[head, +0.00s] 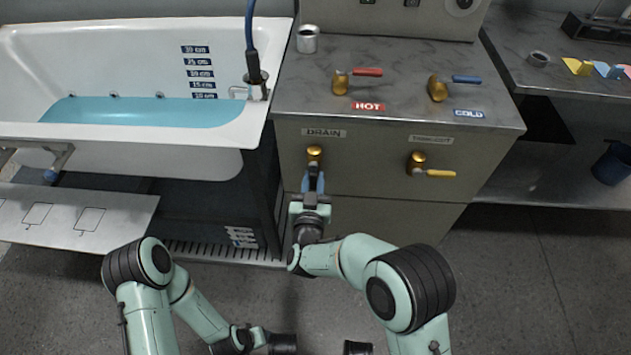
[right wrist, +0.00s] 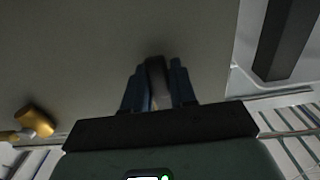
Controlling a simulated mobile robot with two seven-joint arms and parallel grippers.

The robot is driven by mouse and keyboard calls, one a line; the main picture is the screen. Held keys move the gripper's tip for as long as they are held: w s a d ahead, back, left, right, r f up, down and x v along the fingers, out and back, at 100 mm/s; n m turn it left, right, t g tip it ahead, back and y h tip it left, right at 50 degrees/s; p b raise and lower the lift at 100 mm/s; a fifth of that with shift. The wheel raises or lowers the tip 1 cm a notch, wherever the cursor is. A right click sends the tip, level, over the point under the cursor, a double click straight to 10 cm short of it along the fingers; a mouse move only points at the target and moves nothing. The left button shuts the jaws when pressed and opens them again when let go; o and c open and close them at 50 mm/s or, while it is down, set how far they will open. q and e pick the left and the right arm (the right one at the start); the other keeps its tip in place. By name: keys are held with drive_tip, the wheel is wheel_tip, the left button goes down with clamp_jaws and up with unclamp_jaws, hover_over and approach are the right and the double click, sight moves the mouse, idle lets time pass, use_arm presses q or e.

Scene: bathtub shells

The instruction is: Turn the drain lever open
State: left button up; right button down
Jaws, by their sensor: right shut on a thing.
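The drain lever's brass body (head: 314,153) sticks out of the grey cabinet front under the DRAIN label (head: 324,132). Its handle is mostly hidden by my right gripper (head: 313,182), just below the brass body. In the right wrist view, the blue fingers of my right gripper (right wrist: 158,85) are shut on either side of a narrow handle pointing away from the palm. My left arm is folded low at the left in the head view; its dark end (head: 281,342) is near the bottom edge, and its fingers cannot be made out.
A second brass valve with a yellow handle (head: 438,173) is to the right on the same front. Red HOT (head: 367,72) and blue COLD (head: 466,79) levers and a metal cup (head: 307,39) are on top. The bathtub (head: 190,158) holding blue water stands left.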

drive_tip(key=shift+a, duration=0.1)
idle(0.3)
drive_tip(key=c, duration=1)
unclamp_jaws()
use_arm(q)
drive_tip(key=shift+t, duration=0.6)
drive_tip(key=w+r, duration=0.1)
drive_tip(key=r+p, duration=0.1)
drive_tip(key=w+d+r+p, duration=0.1)
drive_tip(key=r, duration=0.1)
drive_tip(key=shift+w, duration=0.3)
use_arm(e)
drive_tip(key=s, duration=1.3)
drive_tip(key=shift+s, duration=0.25)
